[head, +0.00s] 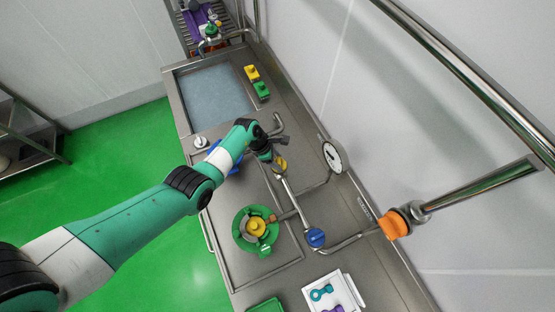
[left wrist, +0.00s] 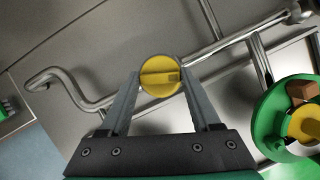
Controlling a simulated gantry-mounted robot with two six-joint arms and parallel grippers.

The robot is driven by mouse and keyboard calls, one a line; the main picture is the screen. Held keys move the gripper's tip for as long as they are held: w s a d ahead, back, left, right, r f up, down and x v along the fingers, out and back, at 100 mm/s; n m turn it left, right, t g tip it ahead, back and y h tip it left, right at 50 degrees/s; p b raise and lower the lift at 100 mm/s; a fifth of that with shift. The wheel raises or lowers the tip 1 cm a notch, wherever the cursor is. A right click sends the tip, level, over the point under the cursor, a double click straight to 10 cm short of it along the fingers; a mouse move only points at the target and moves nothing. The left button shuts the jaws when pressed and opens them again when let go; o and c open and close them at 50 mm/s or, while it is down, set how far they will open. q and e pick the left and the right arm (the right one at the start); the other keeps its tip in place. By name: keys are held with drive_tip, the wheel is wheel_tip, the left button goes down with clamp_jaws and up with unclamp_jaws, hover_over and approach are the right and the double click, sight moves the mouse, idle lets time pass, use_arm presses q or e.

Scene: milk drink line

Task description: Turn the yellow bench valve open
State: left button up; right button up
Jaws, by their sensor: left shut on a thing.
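The yellow bench valve (left wrist: 161,76) is a round yellow knob with a raised bar across it, on a steel pipe. It also shows in the head view (head: 281,163), just beyond my left gripper (head: 268,156). In the left wrist view my left gripper (left wrist: 160,88) has one finger on each side of the knob, shut on it. The raised bar lies roughly level across the picture there. My right gripper is in neither view.
A blue valve (head: 315,237) sits farther along the same pipe. A green ring-shaped fixture with a yellow centre (head: 240,238) stands beside the pipe. A pressure gauge (head: 333,156) is near the wall. Yellow (head: 252,73) and green (head: 262,90) blocks stand by the basin (head: 178,92).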

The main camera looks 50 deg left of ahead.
use_arm(q)
drive_tip(key=shift+c, duration=1)
drive_tip(key=n+p, duration=0.1)
drive_tip(key=n+y+p, duration=0.1)
drive_tip(key=p, duration=0.1)
drive_tip(key=n+p, duration=0.1)
drive_tip(key=n, duration=0.1)
drive_tip(key=shift+s+d+r+t+p, duration=0.1)
drive_tip(key=shift+d+r+t+p, duration=0.05)
drive_tip(key=shift+r+t+p, duration=0.2)
drive_tip(key=shift+f+y, duration=0.2)
drive_tip(key=shift+y, duration=0.1)
drive_tip(key=shift+f+n, duration=0.15)
drive_tip(key=shift+n, duration=0.15)
drive_tip(key=o, duration=1.4)
